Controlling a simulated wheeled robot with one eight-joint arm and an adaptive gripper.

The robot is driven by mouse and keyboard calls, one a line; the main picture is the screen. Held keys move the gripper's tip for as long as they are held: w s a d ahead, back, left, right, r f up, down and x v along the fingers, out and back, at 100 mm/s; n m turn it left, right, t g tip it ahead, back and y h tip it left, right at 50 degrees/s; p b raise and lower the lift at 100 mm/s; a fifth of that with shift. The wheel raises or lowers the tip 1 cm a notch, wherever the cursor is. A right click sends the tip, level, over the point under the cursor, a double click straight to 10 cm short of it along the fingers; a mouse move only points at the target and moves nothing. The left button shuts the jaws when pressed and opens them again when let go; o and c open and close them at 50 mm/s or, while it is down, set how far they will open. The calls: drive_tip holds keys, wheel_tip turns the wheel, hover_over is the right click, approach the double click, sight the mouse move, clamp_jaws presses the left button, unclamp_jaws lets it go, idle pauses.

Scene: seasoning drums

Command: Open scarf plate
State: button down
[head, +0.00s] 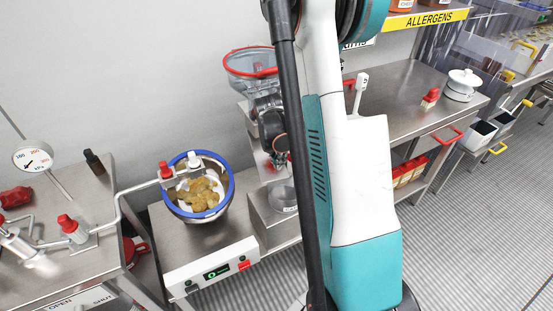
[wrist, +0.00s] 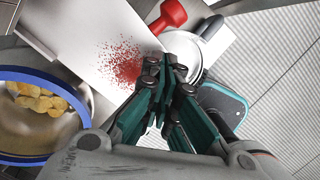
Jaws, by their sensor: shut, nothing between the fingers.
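In the wrist view a pale flat plate (wrist: 85,40), which may be the scarf plate, runs diagonally with red powder (wrist: 120,63) scattered near its lower end. A red knob-like handle (wrist: 172,14) is just beyond it. My gripper (wrist: 165,68) is shut and empty, its teal fingers together over or close to the plate's right edge; I cannot tell whether they touch. In the head view my gripper (head: 274,140) is partly hidden by my column, in front of the seasoning machine with the clear red-rimmed hopper (head: 250,66).
A blue-rimmed drum (head: 227,190) with yellow chips stands left of the machine; its rim also shows in the wrist view (wrist: 30,157). A steel pan (head: 283,198) sits below the machine. A control box (head: 212,272) is at the front. Grey floor lies at right.

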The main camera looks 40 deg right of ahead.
sight(291, 159)
drive_tip(key=shift+w+d+f+b, duration=0.15)
drive_tip(key=shift+d+f+b, duration=0.1)
drive_tip(key=shift+d, duration=0.4)
drive_tip(key=shift+w+d+f+b, duration=0.1)
drive_tip(key=shift+d+f, duration=0.15)
drive_tip(key=shift+d, duration=0.35)
drive_tip(key=d, duration=0.2)
drive_tip(key=shift+s+d, duration=0.1)
drive_tip(key=shift+d, duration=0.25)
drive_tip(key=shift+a, duration=0.1)
